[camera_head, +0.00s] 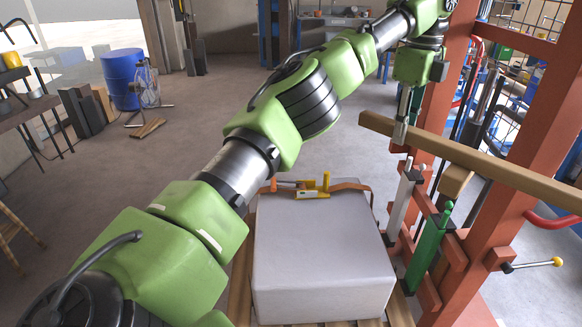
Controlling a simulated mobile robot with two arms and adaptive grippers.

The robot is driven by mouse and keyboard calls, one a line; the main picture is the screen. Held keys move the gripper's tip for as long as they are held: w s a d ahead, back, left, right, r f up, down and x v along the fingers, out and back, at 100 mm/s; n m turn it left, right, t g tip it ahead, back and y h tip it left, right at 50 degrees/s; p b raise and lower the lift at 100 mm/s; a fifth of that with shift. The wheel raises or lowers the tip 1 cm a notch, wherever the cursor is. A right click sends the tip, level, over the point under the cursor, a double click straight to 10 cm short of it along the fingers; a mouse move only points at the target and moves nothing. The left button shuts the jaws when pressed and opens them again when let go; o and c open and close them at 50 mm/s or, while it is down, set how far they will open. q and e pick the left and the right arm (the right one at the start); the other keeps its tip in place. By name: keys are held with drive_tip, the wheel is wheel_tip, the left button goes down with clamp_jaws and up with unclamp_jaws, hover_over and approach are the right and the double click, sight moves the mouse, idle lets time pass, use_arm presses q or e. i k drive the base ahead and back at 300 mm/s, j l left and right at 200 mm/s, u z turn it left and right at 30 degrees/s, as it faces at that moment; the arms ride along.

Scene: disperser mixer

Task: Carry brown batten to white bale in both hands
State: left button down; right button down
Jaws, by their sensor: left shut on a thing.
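The brown batten (480,160) is a long square wooden bar. It slants from near the picture's middle down to the right edge, where its far part runs out of view. It passes in front of the red frame. My left gripper (402,132) hangs down from above and is shut on the batten near its left end. The white bale (320,255) is a pale grey-white block low in the middle, below and left of the batten and apart from it. My right gripper is not in view.
An orange strap and a yellow tool (313,190) lie at the bale's back top edge. The bale rests on wooden slats (240,280). A red frame (545,120) with a green cylinder (427,250) stands at right. A blue drum (123,78) stands back left; the floor between is mostly clear.

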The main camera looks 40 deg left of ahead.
sight(319, 245)
drive_tip(key=i+u, duration=0.15)
drive_tip(key=u, duration=0.25)
drive_tip(key=i+l+u, duration=0.1)
drive_tip(key=u, duration=0.3)
drive_tip(key=i+l+u, duration=0.1)
drive_tip(key=u, duration=0.3)
drive_tip(key=i+l+u, duration=0.4)
drive_tip(key=k+j, duration=0.05)
